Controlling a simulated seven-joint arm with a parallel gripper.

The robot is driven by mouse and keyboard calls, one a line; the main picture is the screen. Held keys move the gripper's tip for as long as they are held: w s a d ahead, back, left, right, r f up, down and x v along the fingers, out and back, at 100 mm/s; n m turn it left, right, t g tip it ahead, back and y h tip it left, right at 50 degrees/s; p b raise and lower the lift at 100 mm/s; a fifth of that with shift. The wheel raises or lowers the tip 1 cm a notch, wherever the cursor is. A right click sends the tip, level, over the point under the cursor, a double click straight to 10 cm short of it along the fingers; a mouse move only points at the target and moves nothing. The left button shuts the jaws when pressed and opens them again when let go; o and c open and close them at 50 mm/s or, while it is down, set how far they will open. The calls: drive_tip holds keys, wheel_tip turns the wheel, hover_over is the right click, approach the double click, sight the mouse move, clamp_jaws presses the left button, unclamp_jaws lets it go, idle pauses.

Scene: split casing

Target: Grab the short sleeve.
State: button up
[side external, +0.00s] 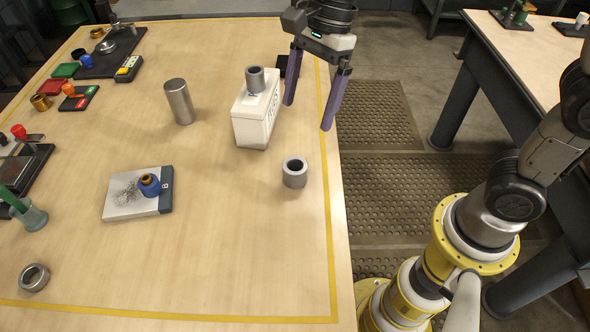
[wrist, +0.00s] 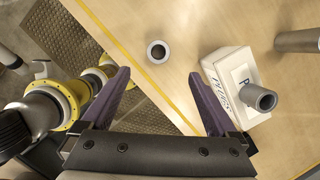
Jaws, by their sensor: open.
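Two grey hollow sleeves show. One sleeve (side external: 295,180) stands upright on the bare table near the right edge; the wrist view shows its round open end (wrist: 158,61). The other sleeve (side external: 255,82) stands on top of a white lettered box (side external: 255,115); it also shows in the wrist view (wrist: 252,93). A low, wide grey ring (side external: 34,280) lies at the front left. I cannot tell for certain which is the short sleeve. My gripper (side external: 308,115) is open and empty, above the table's right edge beside the box. Its purple fingers (wrist: 158,78) touch nothing.
A tall metal cylinder (side external: 180,101) stands left of the box. A book (side external: 125,203) with a blue spool (side external: 149,186) on it lies nearer the front. Trays and small parts line the left side. The table around the standing sleeve is clear.

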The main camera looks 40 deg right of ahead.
hover_over(295, 166)
drive_tip(key=s, duration=0.1)
wheel_tip(295, 166, down, 8)
drive_tip(key=shift+s+r, duration=0.1)
drive_tip(key=shift+r, duration=0.05)
drive_tip(key=shift+d+x, duration=0.2)
drive_tip(key=shift+x, duration=2.7)
clamp_jaws()
